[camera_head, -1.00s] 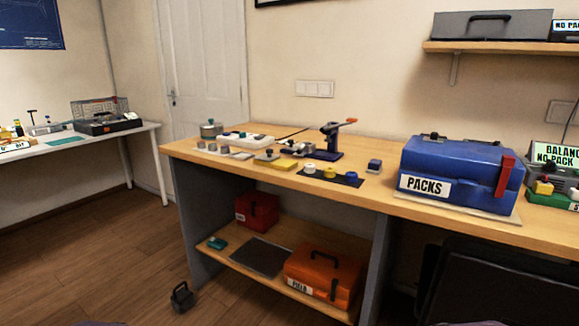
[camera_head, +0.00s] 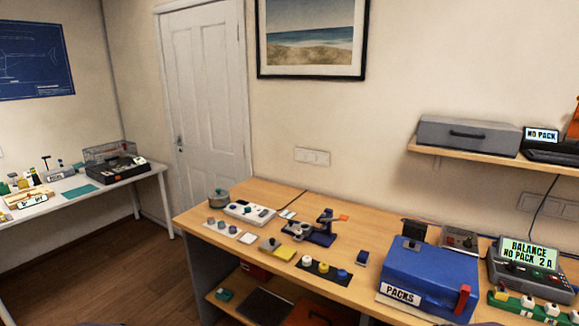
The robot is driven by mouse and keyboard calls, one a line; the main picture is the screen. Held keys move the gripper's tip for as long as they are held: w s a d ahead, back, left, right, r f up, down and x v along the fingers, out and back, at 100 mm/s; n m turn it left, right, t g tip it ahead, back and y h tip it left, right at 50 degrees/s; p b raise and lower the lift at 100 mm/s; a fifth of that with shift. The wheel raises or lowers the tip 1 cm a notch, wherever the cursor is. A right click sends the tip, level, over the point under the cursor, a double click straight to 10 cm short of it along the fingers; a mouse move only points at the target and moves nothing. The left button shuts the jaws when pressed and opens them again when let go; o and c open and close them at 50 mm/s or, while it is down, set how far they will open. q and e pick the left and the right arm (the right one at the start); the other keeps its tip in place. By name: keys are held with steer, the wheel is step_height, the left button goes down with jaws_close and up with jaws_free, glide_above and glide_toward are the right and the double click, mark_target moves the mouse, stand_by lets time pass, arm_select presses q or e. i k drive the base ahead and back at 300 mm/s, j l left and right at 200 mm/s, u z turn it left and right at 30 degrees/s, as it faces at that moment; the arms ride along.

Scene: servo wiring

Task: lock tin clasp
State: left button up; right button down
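The blue tin (camera_head: 418,278) with a PACKS label (camera_head: 400,293) stands near the front edge of the wooden bench, right of centre. Its lid looks closed. A red clasp (camera_head: 462,299) hangs on the tin's front right; whether it is latched cannot be told at this size. Neither of my grippers is in view.
A balance device (camera_head: 528,268) and a grey box (camera_head: 459,238) stand right of and behind the tin. Left of it lie a dark mat (camera_head: 323,271) with small pots and a blue press (camera_head: 322,232). A shelf (camera_head: 480,163) hangs above.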

mark_target(465, 291)
steer(key=z, duration=1.4)
